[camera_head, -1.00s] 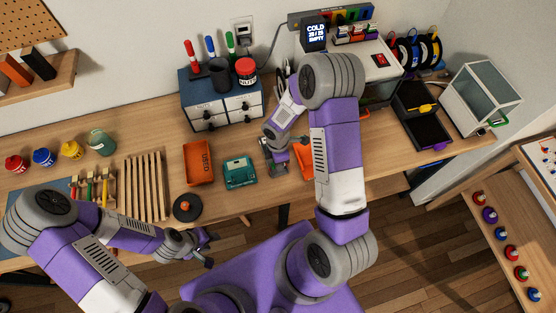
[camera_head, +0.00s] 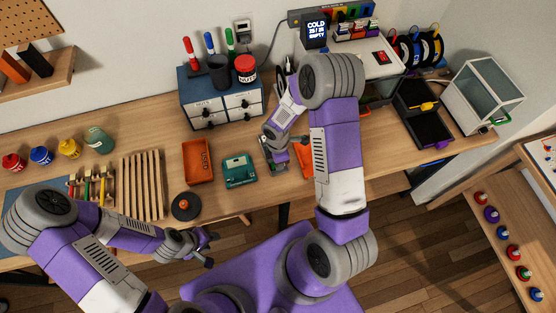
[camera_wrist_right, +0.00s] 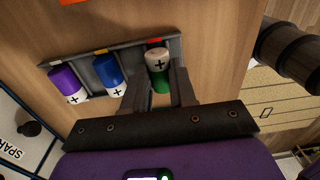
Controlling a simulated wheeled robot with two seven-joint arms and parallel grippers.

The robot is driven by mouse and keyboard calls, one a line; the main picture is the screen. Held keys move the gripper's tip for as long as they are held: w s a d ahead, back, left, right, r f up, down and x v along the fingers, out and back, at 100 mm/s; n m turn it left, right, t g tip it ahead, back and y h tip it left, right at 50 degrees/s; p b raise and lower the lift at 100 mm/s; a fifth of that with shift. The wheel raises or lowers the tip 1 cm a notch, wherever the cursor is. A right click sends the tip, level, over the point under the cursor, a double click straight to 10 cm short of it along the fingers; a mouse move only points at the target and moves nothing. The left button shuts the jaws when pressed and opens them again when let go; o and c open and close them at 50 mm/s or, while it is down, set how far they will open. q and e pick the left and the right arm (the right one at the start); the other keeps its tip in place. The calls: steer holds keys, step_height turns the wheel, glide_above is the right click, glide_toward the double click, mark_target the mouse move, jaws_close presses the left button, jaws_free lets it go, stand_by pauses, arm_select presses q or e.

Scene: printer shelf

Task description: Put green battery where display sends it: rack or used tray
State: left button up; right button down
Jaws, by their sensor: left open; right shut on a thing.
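The green battery (camera_wrist_right: 159,70), with a white top and a plus mark, stands between the fingers of my right gripper (camera_wrist_right: 158,88), which is shut on it. It is at the right-hand end of a grey rack (camera_wrist_right: 134,57); I cannot tell whether it is fully seated. The right gripper also shows in the head view (camera_head: 275,148), over the table right of the teal device (camera_head: 239,172). The orange used tray (camera_head: 198,162) is empty, left of that device. The display (camera_head: 315,31) reads "COLD 25/25 EMPTY". My left gripper (camera_head: 205,246) is open and empty near the front edge.
A purple battery (camera_wrist_right: 68,85) and a blue battery (camera_wrist_right: 109,73) stand in the rack beside the green one. A drawer cabinet (camera_head: 222,103) stands behind. An orange thing (camera_head: 303,157) is partly hidden by my right arm. A black round lid (camera_head: 186,207) lies near the front edge.

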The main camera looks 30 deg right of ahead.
stand_by(0.8)
steer(key=c, duration=0.8)
jaws_free()
steer(key=shift+r+p, duration=2.5)
steer(key=shift+r, duration=1.05)
